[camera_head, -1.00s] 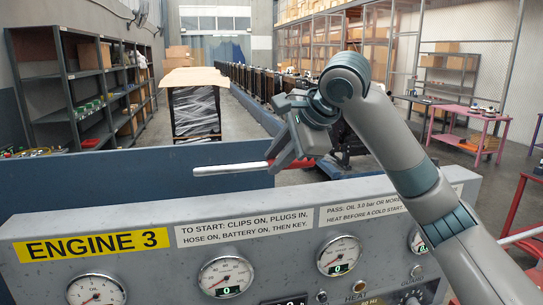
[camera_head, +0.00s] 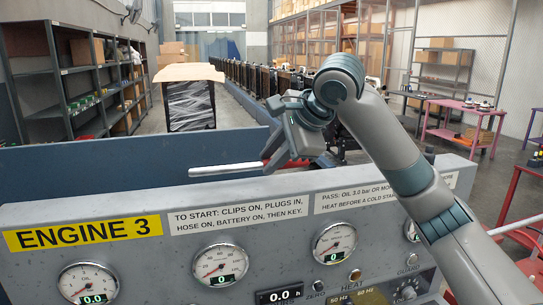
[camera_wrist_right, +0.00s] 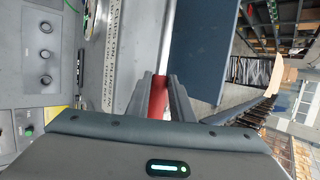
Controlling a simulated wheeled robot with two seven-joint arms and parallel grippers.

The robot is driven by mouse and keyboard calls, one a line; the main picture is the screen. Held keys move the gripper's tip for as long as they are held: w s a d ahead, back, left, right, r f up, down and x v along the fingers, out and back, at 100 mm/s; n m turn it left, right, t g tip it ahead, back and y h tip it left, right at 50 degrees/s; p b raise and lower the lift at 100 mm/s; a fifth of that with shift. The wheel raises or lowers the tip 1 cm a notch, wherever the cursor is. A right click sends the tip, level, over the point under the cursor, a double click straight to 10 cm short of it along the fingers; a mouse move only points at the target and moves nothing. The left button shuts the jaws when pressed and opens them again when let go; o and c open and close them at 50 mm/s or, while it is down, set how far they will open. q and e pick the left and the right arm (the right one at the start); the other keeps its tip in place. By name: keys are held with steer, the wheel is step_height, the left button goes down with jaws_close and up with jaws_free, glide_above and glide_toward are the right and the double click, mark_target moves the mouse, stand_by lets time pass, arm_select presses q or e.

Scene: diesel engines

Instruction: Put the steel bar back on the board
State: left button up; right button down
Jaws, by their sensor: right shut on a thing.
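The steel bar (camera_head: 225,169) is a thin light rod with a red grip. My right gripper (camera_head: 274,157) is shut on the red grip, and the rod sticks out to the left, nearly level, just above the top edge of the engine panel. In the right wrist view the red grip (camera_wrist_right: 158,97) sits between the two fingers (camera_wrist_right: 160,100), and the bare rod (camera_wrist_right: 168,42) runs up and away. I cannot tell which surface is the board. My left gripper is not in view.
The grey ENGINE 3 panel (camera_head: 125,210) with gauges and knobs stands close in front. A dark blue low wall (camera_head: 90,175) runs behind it. A wrapped pallet (camera_head: 190,105), a grey shelf (camera_head: 75,80) and a pink table (camera_head: 465,110) stand farther off.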

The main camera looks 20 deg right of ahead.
steer(key=shift+f+b, duration=0.5)
steer(key=shift+f, duration=0.65)
steer(key=shift+f, duration=0.1)
steer(key=c, duration=1.5)
jaws_free()
steer(key=shift+f, duration=0.1)
steer(key=shift+s, duration=0.1)
steer(key=shift+c, duration=0.3)
steer(key=shift+f, duration=0.1)
